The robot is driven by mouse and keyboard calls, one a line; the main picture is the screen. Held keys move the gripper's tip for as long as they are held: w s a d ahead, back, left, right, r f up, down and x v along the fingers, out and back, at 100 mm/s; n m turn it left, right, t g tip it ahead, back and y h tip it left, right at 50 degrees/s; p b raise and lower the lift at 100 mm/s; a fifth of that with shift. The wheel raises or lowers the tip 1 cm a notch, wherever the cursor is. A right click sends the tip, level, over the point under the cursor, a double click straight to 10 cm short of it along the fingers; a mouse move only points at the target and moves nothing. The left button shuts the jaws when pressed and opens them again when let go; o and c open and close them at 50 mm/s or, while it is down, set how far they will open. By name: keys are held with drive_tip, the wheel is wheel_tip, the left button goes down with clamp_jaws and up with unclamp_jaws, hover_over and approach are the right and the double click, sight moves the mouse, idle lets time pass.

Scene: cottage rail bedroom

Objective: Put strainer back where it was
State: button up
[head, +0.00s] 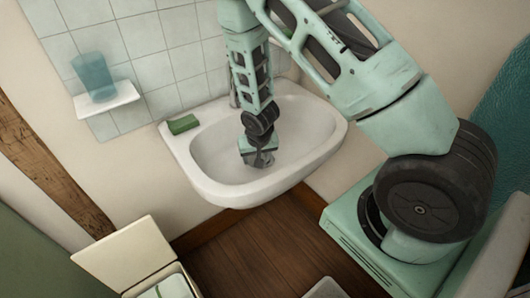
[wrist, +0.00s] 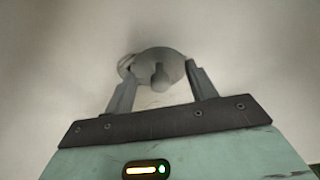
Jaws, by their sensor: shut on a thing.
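The strainer (wrist: 157,62) is a small grey metal disc with a knob in its middle, seen in the wrist view between my fingertips. My gripper (wrist: 161,80) is shut on it, one finger on each side. In the head view, my gripper (head: 260,162) is down inside the white sink basin (head: 215,150), and the strainer is hard to make out there. A pale ring shows partly behind the strainer's left edge in the wrist view. I cannot tell whether the strainer touches the basin floor.
A green sponge (head: 183,124) lies on the sink's left rim. A blue cup (head: 93,76) stands on a small white wall shelf (head: 107,103). An open bin (head: 130,257) stands at the lower left. The wooden floor (head: 255,255) in front of the sink is clear.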

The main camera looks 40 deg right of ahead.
drive_tip(key=d, duration=0.1)
drive_tip(key=d+p, duration=0.1)
drive_tip(key=d, duration=0.1)
drive_tip(key=shift+w+d+r, duration=0.1)
drive_tip(key=shift+w+r, duration=0.05)
drive_tip(key=shift+w, duration=0.05)
drive_tip(key=shift+d+f, duration=0.25)
drive_tip(key=shift+f, duration=0.5)
drive_tip(key=shift+f, duration=0.2)
drive_tip(key=o, duration=1.2)
drive_tip(key=shift+w+r, duration=0.1)
drive_tip(key=shift+r, duration=0.1)
